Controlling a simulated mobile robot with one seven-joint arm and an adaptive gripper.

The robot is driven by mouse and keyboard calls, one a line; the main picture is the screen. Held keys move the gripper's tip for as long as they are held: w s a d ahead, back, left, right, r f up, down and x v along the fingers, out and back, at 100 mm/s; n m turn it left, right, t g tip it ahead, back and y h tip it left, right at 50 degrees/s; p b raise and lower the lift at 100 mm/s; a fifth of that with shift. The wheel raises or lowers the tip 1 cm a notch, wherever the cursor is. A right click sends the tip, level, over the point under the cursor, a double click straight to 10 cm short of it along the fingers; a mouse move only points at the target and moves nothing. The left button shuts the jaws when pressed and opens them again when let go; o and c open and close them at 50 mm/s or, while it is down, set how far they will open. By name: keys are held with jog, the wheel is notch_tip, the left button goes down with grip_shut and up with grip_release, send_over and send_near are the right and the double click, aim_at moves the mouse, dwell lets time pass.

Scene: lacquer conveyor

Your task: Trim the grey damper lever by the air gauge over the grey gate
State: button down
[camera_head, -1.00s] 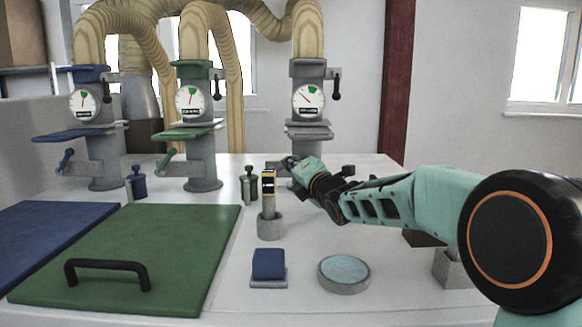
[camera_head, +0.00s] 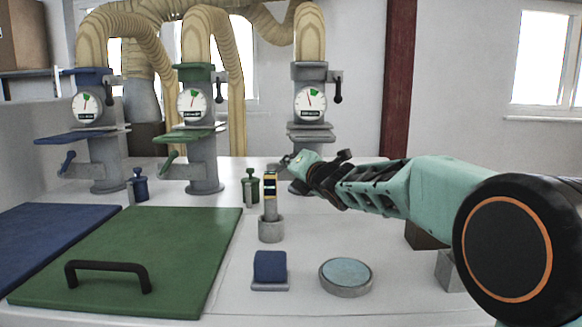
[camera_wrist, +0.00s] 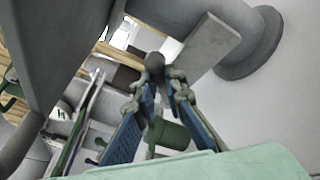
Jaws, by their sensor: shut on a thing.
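The grey column carries a round white air gauge (camera_head: 310,101) with a green sector near the top. Its thin needle points up and slightly left, appearing just left of the green; the exact gap is too small to tell. The grey gate (camera_head: 309,135) is a flat plate below the gauge. My gripper (camera_head: 286,161) is low at the column's front left, shut on the grey damper lever, which it mostly hides in the head view. In the wrist view the lever's dark rounded end (camera_wrist: 154,62) sits between the fingertips.
Blue and green columns with their own gauges, gates and levers (camera_head: 168,160) stand to the left. A small post (camera_head: 270,205), green bottle-like piece (camera_head: 250,187), blue block (camera_head: 270,266) and round pad (camera_head: 345,274) are in front. A green panel with a black handle (camera_head: 108,270) lies front left.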

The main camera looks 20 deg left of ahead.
jog(key=c, duration=2)
grip_release()
jog(key=v, duration=1.2)
